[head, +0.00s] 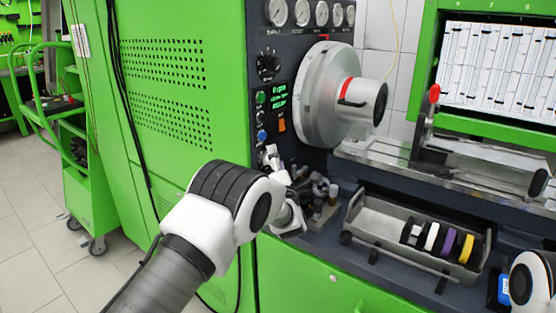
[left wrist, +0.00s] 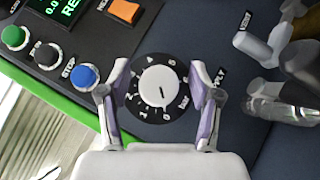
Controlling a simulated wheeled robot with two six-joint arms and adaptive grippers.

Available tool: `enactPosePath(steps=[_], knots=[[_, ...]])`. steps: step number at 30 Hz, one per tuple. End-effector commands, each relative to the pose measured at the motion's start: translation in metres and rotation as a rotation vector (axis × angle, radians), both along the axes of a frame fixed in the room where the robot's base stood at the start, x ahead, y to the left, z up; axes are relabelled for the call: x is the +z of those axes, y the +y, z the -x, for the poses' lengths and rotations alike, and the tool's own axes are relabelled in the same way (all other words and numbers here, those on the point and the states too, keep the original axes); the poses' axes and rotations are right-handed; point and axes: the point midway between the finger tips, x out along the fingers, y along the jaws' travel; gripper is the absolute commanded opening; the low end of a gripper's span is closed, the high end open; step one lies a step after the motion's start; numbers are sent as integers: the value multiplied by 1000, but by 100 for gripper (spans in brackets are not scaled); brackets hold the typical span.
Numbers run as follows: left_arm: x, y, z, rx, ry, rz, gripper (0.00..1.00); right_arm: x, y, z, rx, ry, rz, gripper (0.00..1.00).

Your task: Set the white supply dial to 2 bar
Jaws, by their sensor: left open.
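The white supply dial (left wrist: 160,88) sits on a black round scale with white numerals and the word "bar" in the left wrist view. A short dark mark on its face points toward the bottom of the picture, slightly right, near the low end of the scale; I cannot read the exact value. My left gripper (left wrist: 159,72) is open, one finger on each side of the dial, with gaps between the fingers and the knob. In the head view my left gripper (head: 278,170) is at the panel's lower part and hides the dial. My right gripper is out of view.
Near the dial are a blue button (left wrist: 86,76), a black one (left wrist: 47,54), a green one (left wrist: 14,38) and an orange switch (left wrist: 123,10). Metal fittings (left wrist: 285,90) stand close on the right. A grey tray (head: 375,226) with coloured rings lies on the bench.

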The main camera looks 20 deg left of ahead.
Motion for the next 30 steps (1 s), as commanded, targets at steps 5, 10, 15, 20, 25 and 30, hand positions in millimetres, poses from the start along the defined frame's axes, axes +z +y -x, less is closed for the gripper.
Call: enactPosePath(steps=[5, 10, 15, 20, 25, 30], knots=[[0, 1, -1, 0, 1, -1, 64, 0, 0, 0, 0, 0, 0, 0], [0, 0, -1, 0, 1, -1, 18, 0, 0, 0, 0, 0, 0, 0], [0, 0, -1, 0, 1, -1, 3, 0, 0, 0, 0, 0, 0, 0], [0, 1, -1, 0, 9, -4, 3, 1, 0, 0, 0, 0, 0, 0], [2, 1, -1, 0, 44, -16, 3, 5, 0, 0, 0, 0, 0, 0], [3, 1, -1, 1, 123, -45, 3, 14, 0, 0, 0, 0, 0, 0]])
